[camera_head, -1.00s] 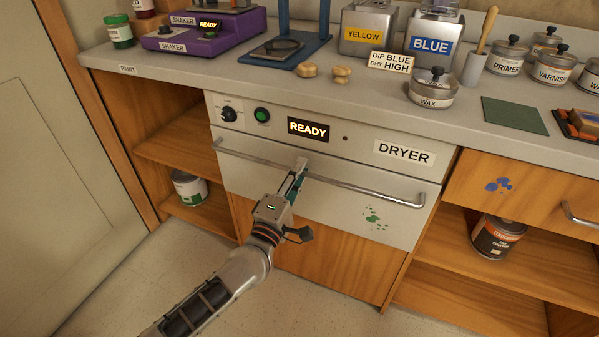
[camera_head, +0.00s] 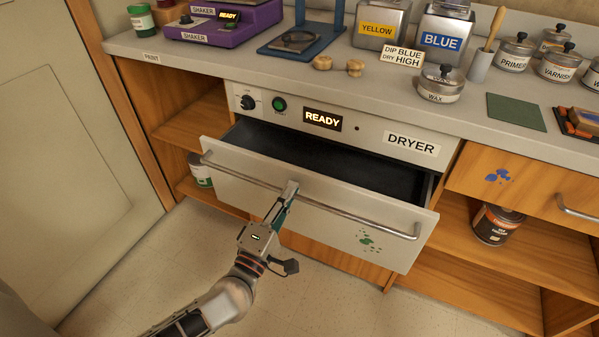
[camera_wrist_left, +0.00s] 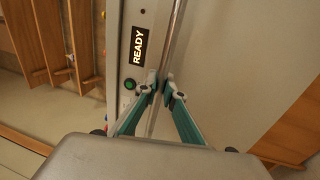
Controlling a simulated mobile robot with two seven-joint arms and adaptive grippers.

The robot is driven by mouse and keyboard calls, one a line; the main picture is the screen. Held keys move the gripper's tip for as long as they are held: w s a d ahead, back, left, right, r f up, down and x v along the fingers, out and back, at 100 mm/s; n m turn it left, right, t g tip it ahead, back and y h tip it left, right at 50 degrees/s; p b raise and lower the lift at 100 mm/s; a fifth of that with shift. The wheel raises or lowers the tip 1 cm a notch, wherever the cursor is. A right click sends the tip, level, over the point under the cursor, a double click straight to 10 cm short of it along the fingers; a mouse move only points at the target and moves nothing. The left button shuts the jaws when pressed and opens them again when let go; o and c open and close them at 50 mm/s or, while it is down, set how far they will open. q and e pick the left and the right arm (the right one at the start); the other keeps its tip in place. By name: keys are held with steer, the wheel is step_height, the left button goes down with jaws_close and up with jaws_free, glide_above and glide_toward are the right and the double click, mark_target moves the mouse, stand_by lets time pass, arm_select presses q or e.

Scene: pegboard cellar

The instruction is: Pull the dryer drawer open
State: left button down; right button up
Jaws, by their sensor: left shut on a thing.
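The dryer drawer (camera_head: 330,212) stands partly open in the head view, with its dark empty-looking interior (camera_head: 300,158) showing behind the white front. A long metal bar handle (camera_head: 345,211) runs across the front. My left gripper (camera_head: 287,190) is shut on the handle, left of its middle. In the left wrist view the teal fingers (camera_wrist_left: 163,92) close around the handle bar (camera_wrist_left: 176,35). The dryer panel (camera_head: 340,120) above the drawer has a knob, a green button and a lit READY display. My right gripper is in neither view.
The grey counter (camera_head: 240,75) above holds a purple shaker (camera_head: 220,18), yellow and blue tins, a wax jar (camera_head: 440,84) and two wooden knobs. A wooden drawer (camera_head: 500,180) and open shelves with a can (camera_head: 497,226) are at right. Bare floor lies in front.

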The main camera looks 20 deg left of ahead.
arm_select(q)
steer(key=s+p, duration=0.1)
steer(key=s, duration=0.7)
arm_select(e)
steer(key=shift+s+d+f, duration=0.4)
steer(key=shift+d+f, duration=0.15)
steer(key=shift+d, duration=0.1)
arm_select(q)
steer(key=shift+a, duration=0.1)
steer(key=c, duration=2.2)
jaws_free()
steer(key=shift+o, duration=0.2)
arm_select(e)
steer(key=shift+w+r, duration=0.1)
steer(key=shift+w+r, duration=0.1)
arm_select(q)
steer(key=s+f, duration=0.2)
steer(key=s, duration=0.9)
steer(key=shift+s+a+f, duration=0.15)
steer(key=shift+s+a, duration=0.05)
steer(key=shift+s, duration=0.15)
